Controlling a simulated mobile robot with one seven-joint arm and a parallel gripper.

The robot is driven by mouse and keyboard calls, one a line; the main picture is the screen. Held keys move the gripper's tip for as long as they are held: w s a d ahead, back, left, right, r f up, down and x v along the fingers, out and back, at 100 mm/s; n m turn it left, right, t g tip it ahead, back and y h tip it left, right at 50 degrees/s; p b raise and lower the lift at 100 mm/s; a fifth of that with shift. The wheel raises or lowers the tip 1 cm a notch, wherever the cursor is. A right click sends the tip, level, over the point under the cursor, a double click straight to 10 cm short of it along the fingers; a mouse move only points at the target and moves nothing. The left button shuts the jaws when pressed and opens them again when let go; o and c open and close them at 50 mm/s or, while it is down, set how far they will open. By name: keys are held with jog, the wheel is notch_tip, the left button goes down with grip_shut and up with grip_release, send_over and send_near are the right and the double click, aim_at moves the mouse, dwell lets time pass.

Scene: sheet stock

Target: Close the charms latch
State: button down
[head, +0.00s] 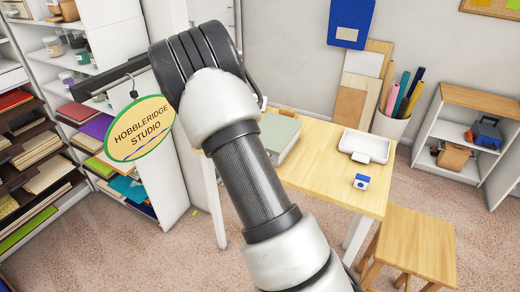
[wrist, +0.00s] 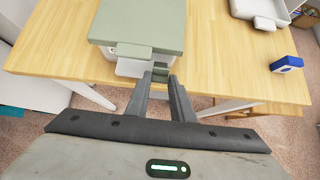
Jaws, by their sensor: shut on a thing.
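A box with a grey-green lid (head: 284,134) stands on the wooden table, partly behind my arm in the head view. In the wrist view its lid (wrist: 140,22) lies flat on top, with a green tab and a pale plate (wrist: 132,67) at the front. My gripper (wrist: 161,76) is at the front edge of the box, just right of the plate. Its fingertips are shut on a small dark green piece (wrist: 160,71), which looks like the latch. How the piece joins the box is partly hidden by the fingers. In the head view my gripper is hidden behind my arm.
The table (head: 338,188) also holds a white tray (head: 366,146) and a small blue and white box (head: 361,181) to the right. A wooden stool (head: 418,240) stands at the table's front right. Shelves and a hanging oval sign (head: 142,128) are at the left.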

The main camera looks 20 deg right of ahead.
jog(key=r+y+p, duration=0.1)
jog(key=w+d+r+g+p, duration=0.1)
jog(key=shift+d+y+p, duration=0.3)
jog(key=shift+y, duration=0.1)
jog(key=shift+w+d+r+g+y+p, duration=0.2)
jog(key=shift+w+d+g+y+p, duration=0.3)
jog(key=shift+g+y, duration=0.35)
jog(key=d+g+y, duration=0.1)
jog(key=w+d+g+y, duration=0.1)
jog(key=y, duration=0.1)
jog(key=shift+w+r, duration=0.2)
jog(key=shift+r, duration=0.1)
jog(key=shift+w+d+g+y+b, duration=0.35)
jog(key=shift+w+d+g+y, duration=0.25)
jog(key=shift+g+y, duration=0.35)
jog(key=shift+s+d, duration=0.1)
jog(key=shift+s, duration=0.05)
jog(key=c, duration=1.5)
grip_release()
jog(key=shift+r, duration=0.1)
